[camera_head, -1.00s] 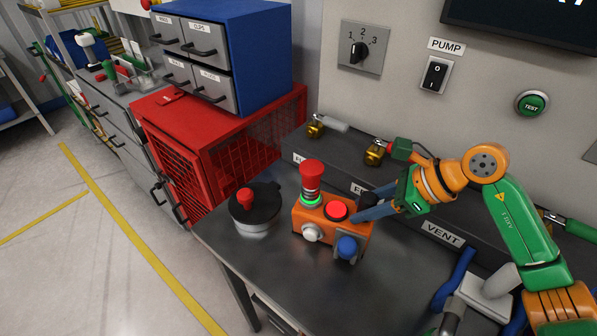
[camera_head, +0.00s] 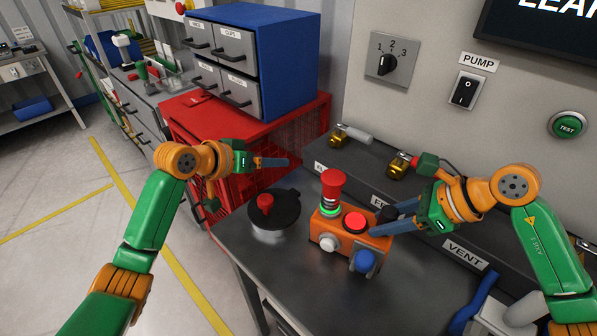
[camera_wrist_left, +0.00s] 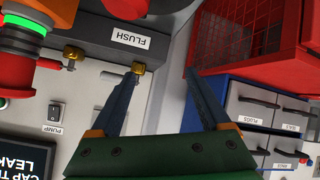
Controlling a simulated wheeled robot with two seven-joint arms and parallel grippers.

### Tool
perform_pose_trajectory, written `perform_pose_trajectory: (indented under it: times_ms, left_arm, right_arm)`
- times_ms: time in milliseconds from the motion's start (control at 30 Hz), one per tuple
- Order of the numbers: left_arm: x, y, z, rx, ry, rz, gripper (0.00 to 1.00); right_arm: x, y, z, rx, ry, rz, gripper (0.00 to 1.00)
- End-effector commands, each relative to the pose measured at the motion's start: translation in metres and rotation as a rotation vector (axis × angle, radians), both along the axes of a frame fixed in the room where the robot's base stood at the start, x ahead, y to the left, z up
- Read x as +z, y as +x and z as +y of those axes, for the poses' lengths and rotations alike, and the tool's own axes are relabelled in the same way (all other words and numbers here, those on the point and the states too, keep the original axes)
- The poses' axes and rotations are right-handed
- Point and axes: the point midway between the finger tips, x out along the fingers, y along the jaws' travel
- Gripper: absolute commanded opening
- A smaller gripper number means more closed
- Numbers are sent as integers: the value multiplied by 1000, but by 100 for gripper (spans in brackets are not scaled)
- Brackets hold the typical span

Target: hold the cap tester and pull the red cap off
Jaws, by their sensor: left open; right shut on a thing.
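The orange cap tester (camera_head: 352,238) stands on the grey bench, with a red button, a white knob and a blue knob. The red cap (camera_head: 332,184) sits upright on its post, above a glowing green ring. In the left wrist view the cap (camera_wrist_left: 14,75) is at the left edge, partly cut off. My right gripper (camera_head: 378,222) is shut on the right end of the tester; the far finger is partly hidden. My left gripper (camera_head: 288,162) is open and empty, left of the cap and apart from it; its two fingers also show in the left wrist view (camera_wrist_left: 165,76).
A round dark pot (camera_head: 285,212) with a red knob stands left of the tester, below the left gripper. A red mesh cabinet (camera_head: 255,125) bearing a blue drawer unit (camera_head: 292,60) is behind. Brass fittings (camera_head: 398,166) line the back ledge. The bench front is clear.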

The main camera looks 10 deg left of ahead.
Motion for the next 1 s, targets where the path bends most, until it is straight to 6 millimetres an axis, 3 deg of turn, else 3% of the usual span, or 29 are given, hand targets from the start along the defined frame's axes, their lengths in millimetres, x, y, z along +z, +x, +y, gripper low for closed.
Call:
perform_pose_trajectory:
  times_ms: [33,133,233,367,467,733,1000]
  left_arm:
    - [24,-14,-22,-102,23,-29,80]
    - [57,-53,-60,-317,102,-70,80]
    - [74,-87,-82,-481,190,-104,80]
    - [79,-111,-93,-590,263,-122,80]
    - [69,-109,-105,-611,273,-121,80]
    - [31,-79,-143,-607,272,-120,80]
    - [23,-72,-151,-603,272,-122,80]
  right_arm:
    - [0,0,0,-1,-1,0,0]
    - [0,0,0,-1,-1,0,0]
    - [0,0,0,-1,-1,0,0]
    - [0,0,0,-1,-1,0,0]
    - [0,0,0,-1,-1,0,0]
    - [0,0,0,-1,-1,0,0]
    - [0,0,0,-2,-1,-1,0]
